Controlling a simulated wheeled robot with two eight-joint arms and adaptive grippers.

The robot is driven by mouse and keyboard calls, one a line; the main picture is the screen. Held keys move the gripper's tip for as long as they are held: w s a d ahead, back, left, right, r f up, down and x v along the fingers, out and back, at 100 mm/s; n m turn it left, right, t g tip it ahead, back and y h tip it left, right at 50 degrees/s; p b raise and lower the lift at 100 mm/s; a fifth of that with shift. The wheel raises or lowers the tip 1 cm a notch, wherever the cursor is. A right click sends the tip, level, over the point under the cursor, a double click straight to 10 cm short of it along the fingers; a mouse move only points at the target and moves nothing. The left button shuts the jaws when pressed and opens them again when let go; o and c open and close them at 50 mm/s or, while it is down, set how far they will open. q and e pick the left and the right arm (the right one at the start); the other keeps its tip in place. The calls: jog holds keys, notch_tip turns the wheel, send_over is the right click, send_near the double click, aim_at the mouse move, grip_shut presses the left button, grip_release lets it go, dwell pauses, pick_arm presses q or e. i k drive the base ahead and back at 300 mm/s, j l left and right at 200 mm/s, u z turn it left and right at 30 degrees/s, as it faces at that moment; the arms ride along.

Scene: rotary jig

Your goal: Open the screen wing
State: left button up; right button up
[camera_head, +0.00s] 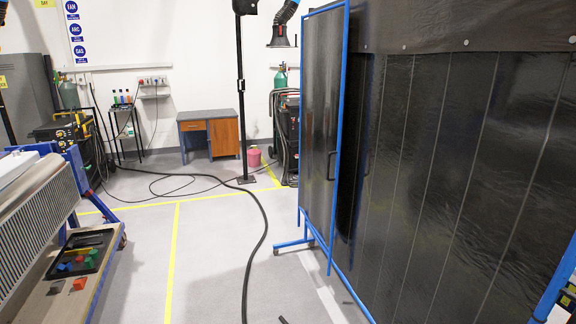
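The screen wing (320,110) is a tall dark panel in a blue tube frame, right of the middle. It stands upright at an angle to the long dark screen (440,180). A narrow dark gap shows between the wing's right edge and the screen's panels. A small dark upright handle (331,165) is on the wing near its right edge. The wing's blue foot (295,243) rests on the floor. Neither of my grippers can be made out. A small dark tip shows at the bottom edge; I cannot tell what it is.
A black cable (262,235) runs along the grey floor left of the wing. A blue-framed bench (85,290) with a dark tray stands at the left. A wooden desk (209,135) and a pink canister (254,156) are at the back. The floor between bench and wing is otherwise open.

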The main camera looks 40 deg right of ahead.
aim_at(324, 37)
jog(key=i+j+z, duration=0.1)
jog(key=i+z, duration=0.2)
jog(key=i, duration=0.15)
jog(key=i+j+z, duration=0.25)
jog(key=i, duration=0.2)
jog(key=i+l+z, duration=0.2)
jog(key=i+z, duration=0.15)
jog(key=z, duration=0.15)
jog(key=i+z, duration=0.75)
jog(key=z, duration=0.2)
jog(key=i+z, duration=0.35)
jog(key=i, duration=0.5)
